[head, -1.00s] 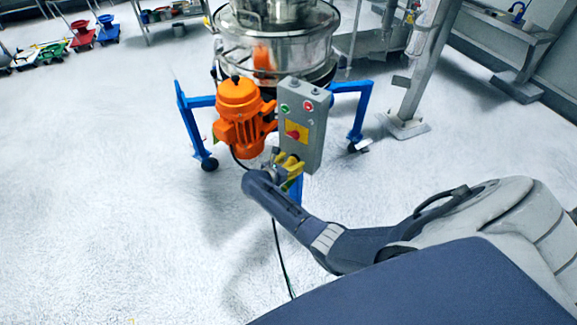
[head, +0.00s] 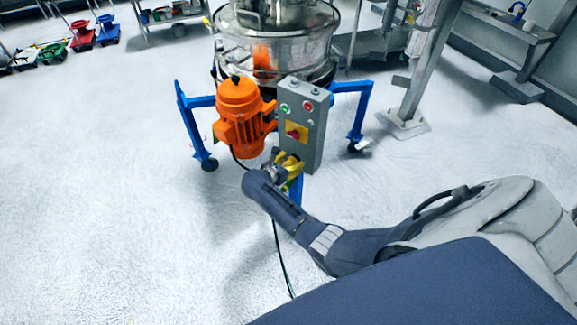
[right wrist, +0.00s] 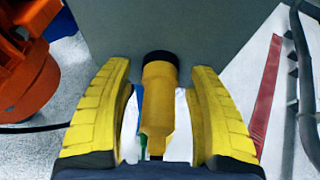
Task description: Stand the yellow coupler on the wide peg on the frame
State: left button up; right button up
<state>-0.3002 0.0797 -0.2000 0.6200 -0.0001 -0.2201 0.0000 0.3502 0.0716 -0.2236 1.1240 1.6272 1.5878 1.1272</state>
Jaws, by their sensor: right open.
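The yellow coupler (right wrist: 157,110), a yellow cylinder with a dark end and a narrower near part, lies between the fingers of my right gripper (right wrist: 160,80) in the right wrist view. The fingers are open, with a visible gap on each side of it. In the head view my right gripper (head: 288,165) is just below the grey control box, at the blue frame (head: 357,112). The coupler cannot be told from the yellow fingers there. The wide peg cannot be made out, so I cannot tell whether the coupler sits on it. My left gripper is not in view.
The grey control box (head: 305,125) with buttons and a red knob is close above the gripper. An orange motor (head: 240,112) is to its left, below the steel sifter (head: 275,45). A dark cable (head: 280,255) runs down to the floor.

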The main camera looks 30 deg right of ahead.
jog(key=shift+c, duration=0.5)
grip_shut()
jog(key=shift+f, duration=0.1)
jog(key=shift+s+a, duration=0.3)
jog(key=shift+a, duration=0.25)
jog(key=shift+s+a, duration=0.25)
jog(key=shift+a, duration=0.45)
jog(key=shift+s+a, duration=0.25)
jog(key=shift+a, duration=0.5)
jog(key=shift+s+a, duration=0.25)
jog(key=shift+a, duration=0.45)
jog(key=shift+a, duration=0.1)
jog(key=shift+s, duration=0.1)
